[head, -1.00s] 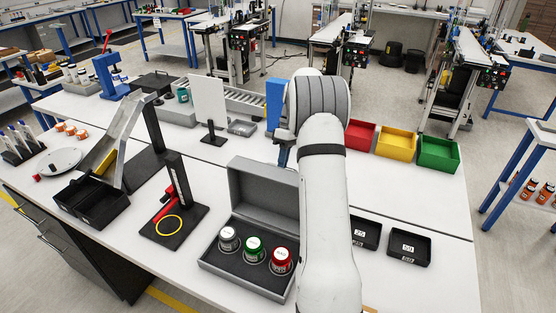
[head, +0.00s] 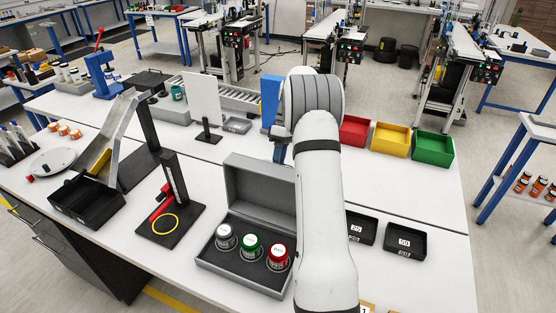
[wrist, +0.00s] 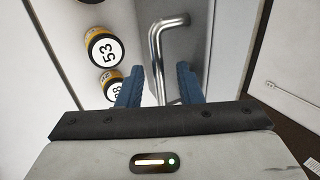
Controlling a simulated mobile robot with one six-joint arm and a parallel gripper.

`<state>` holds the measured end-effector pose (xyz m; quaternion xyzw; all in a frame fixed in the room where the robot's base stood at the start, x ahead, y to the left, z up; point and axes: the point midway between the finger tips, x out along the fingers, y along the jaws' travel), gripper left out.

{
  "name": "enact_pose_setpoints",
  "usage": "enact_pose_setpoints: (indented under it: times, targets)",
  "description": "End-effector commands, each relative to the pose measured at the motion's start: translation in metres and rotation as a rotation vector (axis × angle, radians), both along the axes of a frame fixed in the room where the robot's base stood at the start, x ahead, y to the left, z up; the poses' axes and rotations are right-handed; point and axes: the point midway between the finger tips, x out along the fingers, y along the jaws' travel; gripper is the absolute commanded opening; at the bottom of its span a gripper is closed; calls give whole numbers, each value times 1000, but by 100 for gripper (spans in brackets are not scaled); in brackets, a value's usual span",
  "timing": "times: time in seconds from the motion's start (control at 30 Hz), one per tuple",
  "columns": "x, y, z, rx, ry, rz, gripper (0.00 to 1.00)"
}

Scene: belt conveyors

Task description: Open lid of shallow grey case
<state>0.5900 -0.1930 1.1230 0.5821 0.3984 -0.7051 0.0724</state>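The shallow grey case (head: 207,262) stands on the white table in the head view, left of my arm. Its lid (head: 262,193) is raised and stands tilted up at the back. Three jars sit inside, with a white lid (head: 224,237), a green lid (head: 251,246) and a red lid (head: 278,256). My arm covers the case's right edge. My gripper is mostly hidden behind my arm in the head view. In the wrist view, the blue fingers of my gripper (wrist: 158,88) are apart, with a bent metal bar (wrist: 156,50) showing between and beyond them. Contact with it cannot be told.
Two black trays (head: 405,241) lie right of my arm. Red, yellow and green bins (head: 433,149) line the back right. A black stand with a yellow ring (head: 164,224) is left of the case. Round labelled containers (wrist: 104,50) show in the wrist view.

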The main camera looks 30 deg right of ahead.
Motion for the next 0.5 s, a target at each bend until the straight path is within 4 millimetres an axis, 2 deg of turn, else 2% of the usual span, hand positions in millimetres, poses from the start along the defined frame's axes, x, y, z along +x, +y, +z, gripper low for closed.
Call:
enact_pose_setpoints:
  times: [0.23, 0.5]
  targets:
    - [5, -4, 10, -2, -6, -1, 32]
    - [18, -20, 46, -2, -3, 0, 32]
